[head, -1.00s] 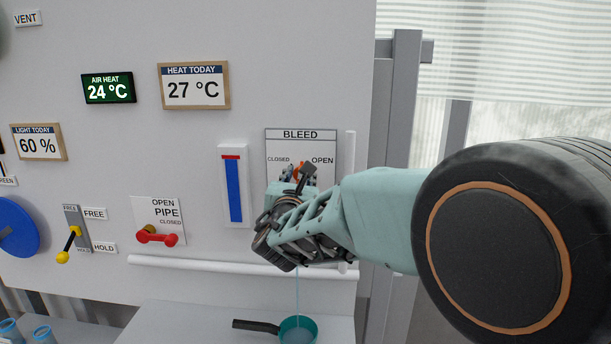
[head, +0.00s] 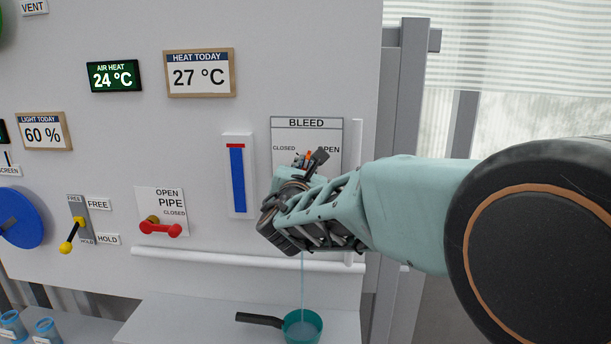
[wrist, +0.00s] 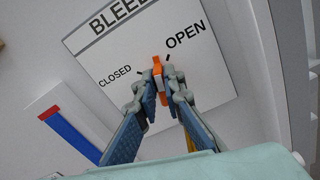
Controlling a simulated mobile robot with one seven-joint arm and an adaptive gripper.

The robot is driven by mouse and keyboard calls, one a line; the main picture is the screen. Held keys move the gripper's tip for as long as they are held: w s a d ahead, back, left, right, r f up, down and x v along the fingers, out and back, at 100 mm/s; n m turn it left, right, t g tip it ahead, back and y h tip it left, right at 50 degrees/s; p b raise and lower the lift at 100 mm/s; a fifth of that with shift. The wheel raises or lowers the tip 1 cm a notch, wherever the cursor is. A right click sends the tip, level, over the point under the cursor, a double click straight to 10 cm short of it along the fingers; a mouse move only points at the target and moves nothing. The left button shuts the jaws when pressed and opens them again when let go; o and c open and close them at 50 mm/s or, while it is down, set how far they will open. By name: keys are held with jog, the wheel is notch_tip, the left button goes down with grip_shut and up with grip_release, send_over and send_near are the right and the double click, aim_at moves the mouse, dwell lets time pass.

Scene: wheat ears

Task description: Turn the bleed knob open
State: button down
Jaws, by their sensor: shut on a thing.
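The orange bleed knob (wrist: 157,68) sits on the white BLEED plate (wrist: 110,62), which has CLOSED on its left and OPEN on its right. In the wrist view the knob's end points between the two words. My gripper (wrist: 162,86) is shut on the knob, with one finger on each side. In the head view my gripper (head: 310,162) covers most of the knob, and only a bit of orange shows. A thin stream of water falls below my gripper into a green pan (head: 288,331).
A blue-filled gauge (head: 237,180) is left of the BLEED plate. A white rail (head: 210,258) runs below, and a vertical white bar (head: 357,140) stands right of the plate. A red pipe handle (head: 160,229) and a yellow lever (head: 70,239) are farther left.

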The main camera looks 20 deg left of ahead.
jog(key=m+b, duration=0.3)
jog(key=b, duration=0.2)
jog(key=m+b, duration=0.3)
jog(key=b, duration=0.2)
jog(key=shift+d+f+b, duration=0.15)
jog(key=shift+f+b, duration=0.05)
jog(key=shift+b, duration=0.15)
jog(key=shift+r, duration=0.1)
jog(key=c, duration=2)
grip_release()
jog(key=shift+c, duration=0.2)
